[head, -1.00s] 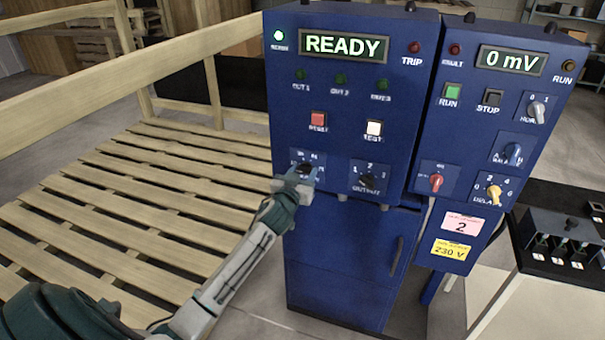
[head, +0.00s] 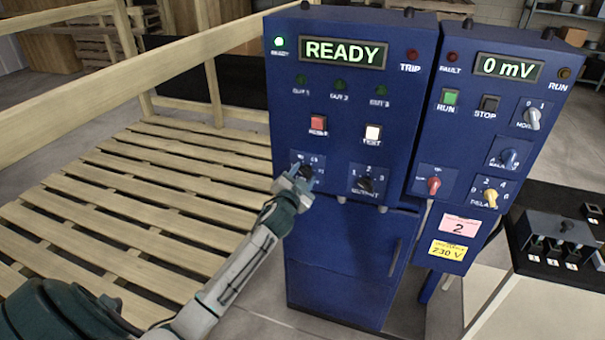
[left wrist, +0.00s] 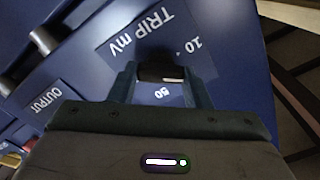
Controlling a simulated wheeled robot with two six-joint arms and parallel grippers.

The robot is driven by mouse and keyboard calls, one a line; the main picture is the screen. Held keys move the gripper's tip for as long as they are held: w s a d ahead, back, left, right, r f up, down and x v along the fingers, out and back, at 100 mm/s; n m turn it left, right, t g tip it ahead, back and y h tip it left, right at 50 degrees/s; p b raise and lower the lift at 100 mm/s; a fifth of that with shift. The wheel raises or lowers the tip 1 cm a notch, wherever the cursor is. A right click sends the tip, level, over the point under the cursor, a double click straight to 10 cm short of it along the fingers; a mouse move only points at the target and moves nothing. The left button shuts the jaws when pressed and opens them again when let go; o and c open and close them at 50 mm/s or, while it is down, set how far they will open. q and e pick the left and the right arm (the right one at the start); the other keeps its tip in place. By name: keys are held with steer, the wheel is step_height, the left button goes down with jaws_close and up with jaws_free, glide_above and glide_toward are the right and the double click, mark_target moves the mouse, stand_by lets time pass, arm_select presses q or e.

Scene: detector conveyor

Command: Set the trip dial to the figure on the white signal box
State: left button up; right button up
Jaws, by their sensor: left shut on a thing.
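The trip dial is a black knob on a plate of the blue control cabinet, lower left of its front (head: 301,170). In the left wrist view the dark knob (left wrist: 160,69) sits between my fingers, by the printing "TRIP mV", "10" and "50". My left gripper (head: 293,180) is shut on this knob; it also shows in the left wrist view (left wrist: 160,88). The dial's pointer and some of its figures are hidden or too small to read. I cannot make out a white signal box. My right gripper is not in view.
An output dial (head: 366,184) is just right of the trip dial. The display (head: 343,52) reads READY. A second blue box (head: 492,130) with several knobs, a pink "2" label (head: 460,226) and a yellow "230 V" label (head: 448,250) adjoins. A slatted wooden platform (head: 130,195) lies left.

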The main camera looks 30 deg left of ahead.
arm_select(q)
steer(key=m+p, duration=0.1)
steer(key=m, duration=0.2)
steer(key=shift+r, duration=0.1)
steer(key=shift+m, duration=0.6)
steer(key=shift+p, duration=0.3)
steer(key=o, duration=1)
steer(key=shift+d, duration=0.1)
